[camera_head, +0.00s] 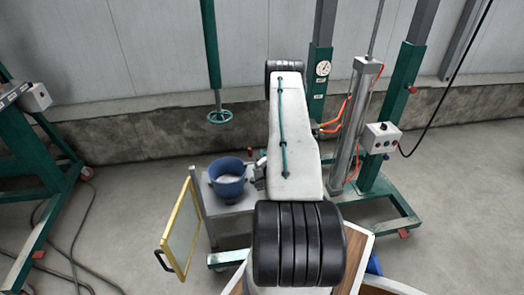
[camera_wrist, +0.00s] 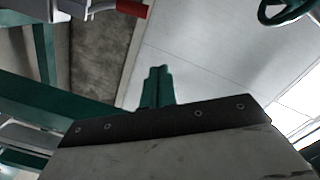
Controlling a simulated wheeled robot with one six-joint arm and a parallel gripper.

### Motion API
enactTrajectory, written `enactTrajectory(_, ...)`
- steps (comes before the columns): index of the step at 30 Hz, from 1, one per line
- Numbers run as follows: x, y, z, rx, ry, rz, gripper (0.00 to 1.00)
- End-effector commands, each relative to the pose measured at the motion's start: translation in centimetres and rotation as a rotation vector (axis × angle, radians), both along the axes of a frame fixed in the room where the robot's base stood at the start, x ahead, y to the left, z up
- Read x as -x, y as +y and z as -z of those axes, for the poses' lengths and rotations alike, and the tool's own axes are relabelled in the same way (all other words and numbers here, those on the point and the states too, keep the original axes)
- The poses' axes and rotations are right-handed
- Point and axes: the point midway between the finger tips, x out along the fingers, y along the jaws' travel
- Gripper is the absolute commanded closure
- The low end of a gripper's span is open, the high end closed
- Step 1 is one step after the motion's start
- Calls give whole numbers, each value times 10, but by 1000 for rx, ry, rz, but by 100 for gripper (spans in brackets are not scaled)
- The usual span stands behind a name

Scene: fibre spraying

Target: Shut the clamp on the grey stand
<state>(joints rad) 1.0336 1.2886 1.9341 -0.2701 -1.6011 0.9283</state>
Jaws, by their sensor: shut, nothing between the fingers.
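The grey stand (camera_head: 237,205) is most likely the low grey unit left of my arm in the head view, with a blue bucket (camera_head: 227,177) on top. A small grey fitting (camera_head: 260,172) sits beside the bucket at the edge of my arm; I cannot tell whether it is the clamp. No clamp can be made out clearly in either view. In the wrist view, my gripper (camera_wrist: 158,72) shows as two green fingers close together, shut and empty, beyond a dark bolted strip. My arm hides the gripper in the head view.
A yellow-framed panel (camera_head: 181,232) stands out from the stand's left side. A green handwheel (camera_head: 220,116) hangs on a post behind. Green frames stand left and right, one with a grey control box (camera_head: 381,137). Cables lie on the floor at left.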

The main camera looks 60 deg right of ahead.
Motion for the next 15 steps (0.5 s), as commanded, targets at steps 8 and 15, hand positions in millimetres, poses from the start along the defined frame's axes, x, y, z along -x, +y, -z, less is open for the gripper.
enactTrajectory(8, 15, 13, -1, 0, -1, 2, 100)
enactTrajectory(15, 16, 12, -1, 1, -1, 2, 100)
